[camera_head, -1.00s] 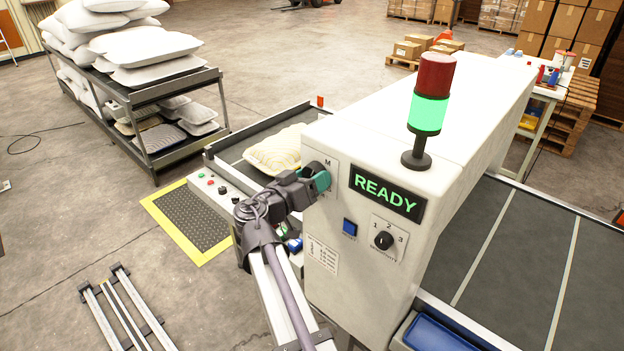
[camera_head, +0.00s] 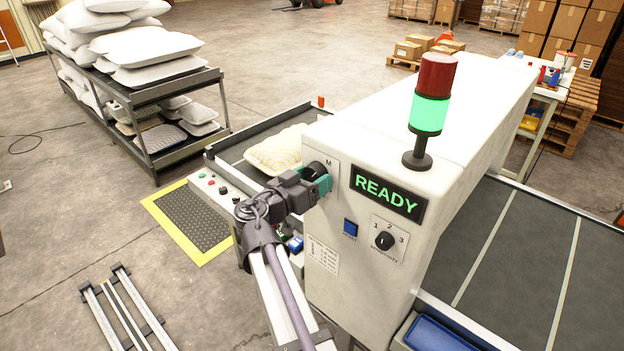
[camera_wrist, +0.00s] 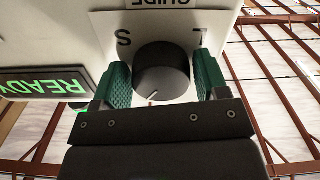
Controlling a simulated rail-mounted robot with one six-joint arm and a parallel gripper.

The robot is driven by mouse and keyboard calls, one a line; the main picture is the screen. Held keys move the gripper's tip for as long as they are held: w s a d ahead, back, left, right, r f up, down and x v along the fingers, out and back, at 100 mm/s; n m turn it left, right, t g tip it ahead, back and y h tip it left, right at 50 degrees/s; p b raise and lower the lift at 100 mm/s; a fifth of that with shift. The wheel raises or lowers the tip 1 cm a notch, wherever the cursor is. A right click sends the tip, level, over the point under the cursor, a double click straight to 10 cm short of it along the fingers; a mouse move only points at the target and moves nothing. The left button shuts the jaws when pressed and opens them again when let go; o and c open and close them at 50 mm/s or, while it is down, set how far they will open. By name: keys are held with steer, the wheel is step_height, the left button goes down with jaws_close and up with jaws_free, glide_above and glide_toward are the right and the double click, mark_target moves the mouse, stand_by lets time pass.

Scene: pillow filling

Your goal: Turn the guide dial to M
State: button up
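The round black guide dial (camera_wrist: 162,72) is on the white machine's front panel; it also shows in the head view (camera_head: 314,170), under a printed M. In the wrist view the panel looks upside down, with S to the left of the dial and L to the right. A pale pointer mark is at the dial's lower rim, left of centre; M is hidden there. The green fingers of my gripper (camera_wrist: 163,82) stand on either side of the dial, seemingly open with narrow gaps. In the head view my gripper (camera_head: 318,184) is at the dial.
The green READY display (camera_head: 387,192) is right of the dial. A blue button (camera_head: 350,227) and a sensitivity knob (camera_head: 384,240) are below it. A striped pillow (camera_head: 275,150) lies on the conveyor behind my gripper. A shelf rack (camera_head: 180,90) with pillows stands at the back left.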

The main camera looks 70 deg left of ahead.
steer(key=shift+o, duration=1.3)
steer(key=shift+s, duration=0.1)
steer(key=v, duration=1)
steer(key=shift+s+d, duration=0.2)
steer(key=shift+s, duration=0.1)
